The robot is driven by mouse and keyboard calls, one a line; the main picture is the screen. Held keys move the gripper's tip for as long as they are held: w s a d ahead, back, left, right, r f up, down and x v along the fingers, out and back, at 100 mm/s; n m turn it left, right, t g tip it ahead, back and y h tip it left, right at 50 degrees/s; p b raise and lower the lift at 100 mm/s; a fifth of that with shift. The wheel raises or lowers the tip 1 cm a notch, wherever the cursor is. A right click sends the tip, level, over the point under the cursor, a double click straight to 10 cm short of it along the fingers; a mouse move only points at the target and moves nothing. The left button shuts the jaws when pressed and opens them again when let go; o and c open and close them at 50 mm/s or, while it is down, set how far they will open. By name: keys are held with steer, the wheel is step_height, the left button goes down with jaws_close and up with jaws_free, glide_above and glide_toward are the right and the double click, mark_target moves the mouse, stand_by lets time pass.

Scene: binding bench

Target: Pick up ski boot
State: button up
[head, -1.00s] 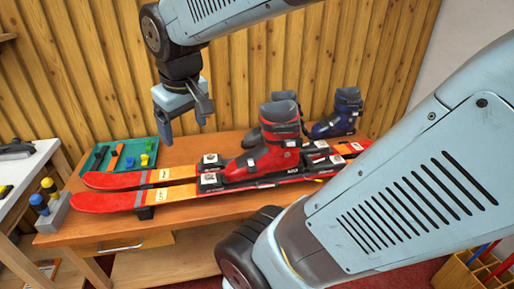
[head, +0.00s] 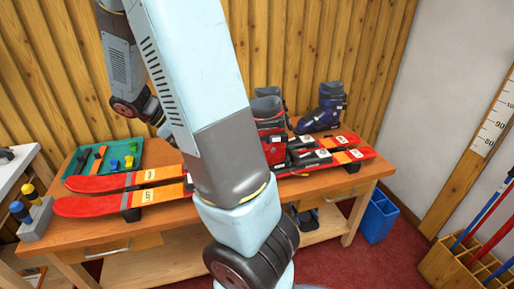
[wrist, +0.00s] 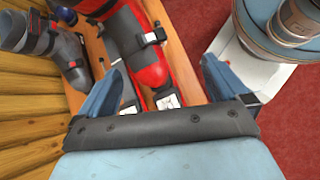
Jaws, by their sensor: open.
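A red ski boot (head: 270,126) with a dark cuff stands over the skis on the bench, partly hidden by my arm in the head view. In the wrist view the red boot (wrist: 137,45) lies beyond my open fingers, near the top middle. A grey boot (wrist: 45,42) is left of it there. A blue boot (head: 325,106) stands behind and to the right in the head view. My gripper (wrist: 163,72) is open, with nothing between its fingers. My arm hides it in the head view.
Red skis (head: 115,182) lie along the wooden bench (head: 165,228). A green tray (head: 125,158) with small tools sits at its left. A blue bin (head: 378,216) stands on the floor at right.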

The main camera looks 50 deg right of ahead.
steer(key=w+d+f+n+g+h, duration=0.2)
steer(key=w+d+f+n+h, duration=0.2)
steer(key=d+f, duration=0.15)
steer(key=shift+h, duration=0.3)
steer(key=x, duration=1.3)
steer(key=shift+s+f, duration=0.35)
steer(key=shift+f, duration=0.05)
steer(key=c, duration=1.7)
